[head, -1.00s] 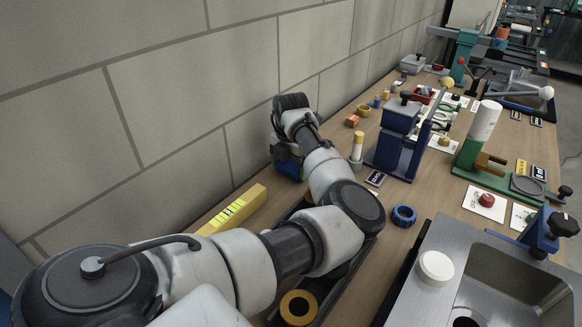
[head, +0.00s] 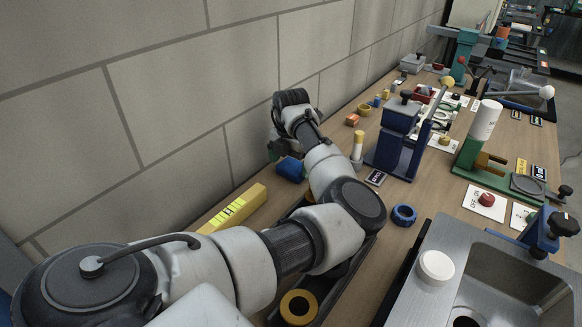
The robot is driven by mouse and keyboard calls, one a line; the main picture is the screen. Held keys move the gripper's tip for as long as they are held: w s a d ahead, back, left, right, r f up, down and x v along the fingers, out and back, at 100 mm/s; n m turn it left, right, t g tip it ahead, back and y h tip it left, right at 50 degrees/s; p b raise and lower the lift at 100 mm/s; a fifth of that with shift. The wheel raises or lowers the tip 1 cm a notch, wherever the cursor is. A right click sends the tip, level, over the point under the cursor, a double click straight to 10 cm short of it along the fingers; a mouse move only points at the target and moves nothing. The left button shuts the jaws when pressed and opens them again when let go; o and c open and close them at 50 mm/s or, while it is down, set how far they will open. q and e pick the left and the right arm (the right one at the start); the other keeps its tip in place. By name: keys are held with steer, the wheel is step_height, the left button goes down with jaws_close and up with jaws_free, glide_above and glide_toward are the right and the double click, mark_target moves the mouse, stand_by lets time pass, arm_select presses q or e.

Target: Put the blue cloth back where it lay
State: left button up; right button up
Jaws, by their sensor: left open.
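The blue cloth (head: 290,169), a small rolled or bunched dark-blue shape, lies on the wooden bench close to the grey block wall, left of the yellow-capped cylinder. My left arm reaches in from the lower left along the wall. My left gripper (head: 279,151) is just above and behind the cloth, partly hidden by its own wrist. It is open and looks apart from the cloth. My right gripper is out of view.
A yellow bar (head: 233,209) lies along the wall nearer me. A yellow-capped cylinder (head: 357,146) and a blue stand (head: 397,140) are to the right. A blue ring (head: 404,215) lies beside the steel sink (head: 447,240). The wall limits room behind the gripper.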

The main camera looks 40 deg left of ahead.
mark_target(291, 167)
arm_select(q)
step_height(291, 167, up, 10)
steer(key=shift+r, duration=0.25)
stand_by(0.5)
